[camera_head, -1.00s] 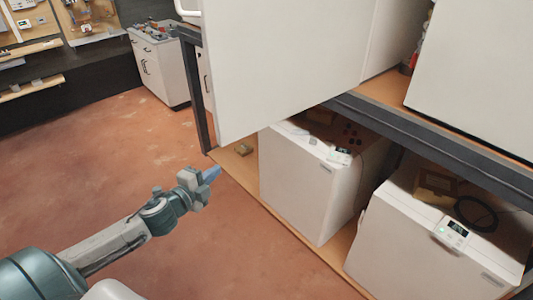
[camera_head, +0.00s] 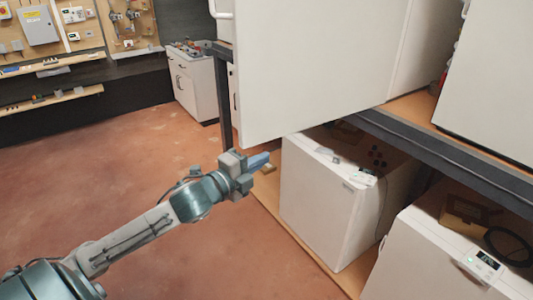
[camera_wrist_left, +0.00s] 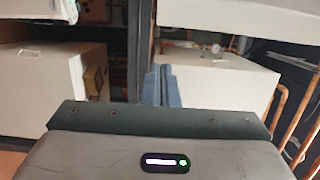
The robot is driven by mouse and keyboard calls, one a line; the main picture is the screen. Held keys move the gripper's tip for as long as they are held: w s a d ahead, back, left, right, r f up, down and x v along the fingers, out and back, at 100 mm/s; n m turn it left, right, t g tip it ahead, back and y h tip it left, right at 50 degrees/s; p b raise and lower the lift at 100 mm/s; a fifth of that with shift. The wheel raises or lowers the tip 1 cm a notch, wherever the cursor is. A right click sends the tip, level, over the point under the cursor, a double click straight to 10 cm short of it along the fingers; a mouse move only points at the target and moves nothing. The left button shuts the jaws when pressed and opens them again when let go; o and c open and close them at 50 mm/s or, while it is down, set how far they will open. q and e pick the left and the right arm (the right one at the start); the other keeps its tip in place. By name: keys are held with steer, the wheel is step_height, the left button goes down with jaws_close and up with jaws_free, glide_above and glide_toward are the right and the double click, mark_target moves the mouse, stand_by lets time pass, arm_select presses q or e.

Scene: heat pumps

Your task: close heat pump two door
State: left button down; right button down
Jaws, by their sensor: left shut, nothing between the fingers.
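A large white door (camera_head: 320,75) stands open from a unit on the upper shelf, reaching out past the shelf's front edge. A white handle (camera_head: 222,10) is at its upper left edge. No number marking it as heat pump two is readable. My left gripper (camera_head: 260,160) is just below the door's lower left corner, with its blue-grey fingers shut and empty. I cannot tell whether it touches the door. In the left wrist view the shut fingers (camera_wrist_left: 162,85) point ahead, with white boxes beyond. My right gripper is not in view.
The dark shelf beam (camera_head: 440,135) runs below the door. White units (camera_head: 325,205) and (camera_head: 425,255) stand on the lower shelf. Another white panel (camera_head: 500,75) is at the upper right. Copper pipes (camera_wrist_left: 275,105) show in the wrist view. The floor (camera_head: 130,160) at left is open.

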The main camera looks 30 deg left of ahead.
arm_select(q)
steer(key=w+a+b, duration=0.1)
steer(key=w+a, duration=0.1)
steer(key=w, duration=0.5)
steer(key=shift+a+b, duration=0.35)
steer(key=shift+b, duration=0.05)
steer(key=shift+w, duration=0.1)
steer(key=shift+a, duration=0.15)
